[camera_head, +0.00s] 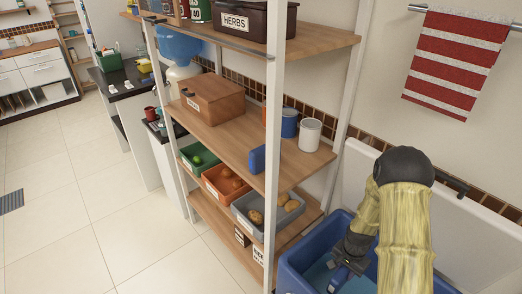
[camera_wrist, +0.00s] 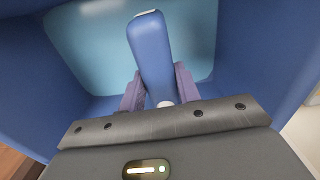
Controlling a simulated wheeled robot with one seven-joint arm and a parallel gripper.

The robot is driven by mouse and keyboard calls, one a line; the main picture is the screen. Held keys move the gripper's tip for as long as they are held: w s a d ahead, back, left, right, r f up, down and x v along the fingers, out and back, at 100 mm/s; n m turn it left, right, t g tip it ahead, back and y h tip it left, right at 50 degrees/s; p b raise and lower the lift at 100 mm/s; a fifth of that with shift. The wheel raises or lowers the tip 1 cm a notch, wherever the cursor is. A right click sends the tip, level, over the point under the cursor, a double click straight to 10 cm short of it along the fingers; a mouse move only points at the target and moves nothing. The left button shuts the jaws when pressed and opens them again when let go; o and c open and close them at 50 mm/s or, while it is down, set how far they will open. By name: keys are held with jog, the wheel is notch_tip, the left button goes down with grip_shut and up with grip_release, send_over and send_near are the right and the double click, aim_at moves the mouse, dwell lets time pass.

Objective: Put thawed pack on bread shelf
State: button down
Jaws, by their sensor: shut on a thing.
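My gripper (camera_wrist: 160,90) is shut on a blue pack (camera_wrist: 150,50), which stands up between its two fingers in the wrist view. In the head view my gripper (camera_head: 345,272) reaches down into a blue tub (camera_head: 290,262), with a small part of the pack showing at the fingers. The tub holds light blue water, or has a light blue bottom. The middle shelf (camera_head: 235,138) of the rack bears a wooden box (camera_head: 212,98) with a label too small to read. Another blue slab (camera_head: 257,160) stands at the shelf's front edge.
A blue mug (camera_head: 289,124) and a white canister (camera_head: 310,134) stand at the back of the middle shelf. Green, orange (camera_head: 224,183) and grey (camera_head: 266,212) bins with food are below. White rack posts (camera_head: 272,150) stand in front. Bare shelf lies between box and slab.

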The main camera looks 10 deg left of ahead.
notch_tip(320, 180, up, 19)
jog(key=n+p, duration=0.6)
jog(key=p, duration=1)
jog(key=shift+n, duration=0.4)
jog(key=shift+f, duration=0.15)
